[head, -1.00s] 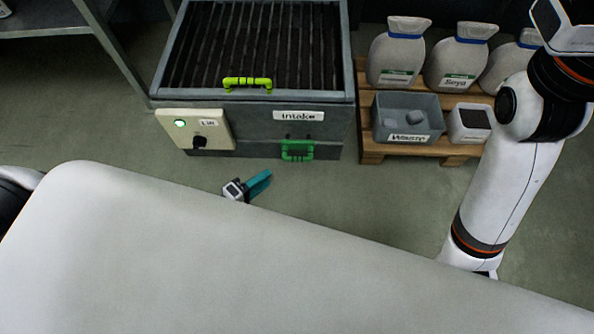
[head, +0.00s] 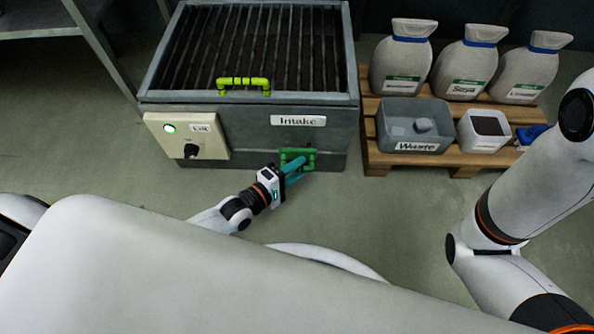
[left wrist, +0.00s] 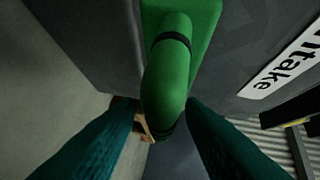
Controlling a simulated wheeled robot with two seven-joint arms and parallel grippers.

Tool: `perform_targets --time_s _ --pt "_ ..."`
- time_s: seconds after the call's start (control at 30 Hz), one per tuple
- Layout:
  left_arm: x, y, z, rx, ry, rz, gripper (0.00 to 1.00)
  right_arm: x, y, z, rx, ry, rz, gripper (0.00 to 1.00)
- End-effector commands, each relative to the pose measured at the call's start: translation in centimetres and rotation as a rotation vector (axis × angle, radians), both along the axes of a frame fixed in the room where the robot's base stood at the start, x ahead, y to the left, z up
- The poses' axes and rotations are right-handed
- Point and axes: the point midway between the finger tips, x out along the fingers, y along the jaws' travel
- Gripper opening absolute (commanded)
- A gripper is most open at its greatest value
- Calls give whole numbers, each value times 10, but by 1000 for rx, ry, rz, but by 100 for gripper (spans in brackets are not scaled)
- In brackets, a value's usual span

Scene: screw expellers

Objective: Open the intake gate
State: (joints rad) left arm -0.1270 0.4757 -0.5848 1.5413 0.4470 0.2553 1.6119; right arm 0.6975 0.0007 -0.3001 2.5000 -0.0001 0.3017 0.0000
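The intake bin (head: 240,125) is a grey box with an "Intake" label (head: 298,120) on its front. A green handle (head: 309,153) sits low on that front, below the label; it also shows large in the left wrist view (left wrist: 168,75). My left gripper (head: 297,168) is at this handle, its teal fingers on either side of the bar. In the left wrist view the fingers (left wrist: 165,108) straddle the handle, with narrow gaps beside its lower end. The bin front appears closed. My right arm is at the right; its gripper is out of view.
A yellow-green handle (head: 243,83) is on the bin's top grate (head: 250,45). A control box (head: 187,136) with a lit green lamp and black knob is at the front left. A pallet (head: 450,158) at the right carries sacks, a waste bin (head: 413,125) and a white container (head: 484,130).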

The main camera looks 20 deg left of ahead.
Motion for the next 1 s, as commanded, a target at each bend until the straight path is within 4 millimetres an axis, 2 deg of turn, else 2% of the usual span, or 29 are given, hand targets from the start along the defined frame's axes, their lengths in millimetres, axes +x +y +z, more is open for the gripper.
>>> perform_targets --time_s 0.33,0.57,0.83,1.0 --pt "4 -2 0 0 0 1 36 -1 0 -1 0 -2 0 56" --pt "4 -2 0 0 0 1 0 -1 0 -1 0 -3 0 56" --pt "2 -3 0 0 1 0 0 -1 0 1 0 -3 0 56" --pt "-21 -9 3 -1 6 0 0 0 -1 14 2 -3 2 56"
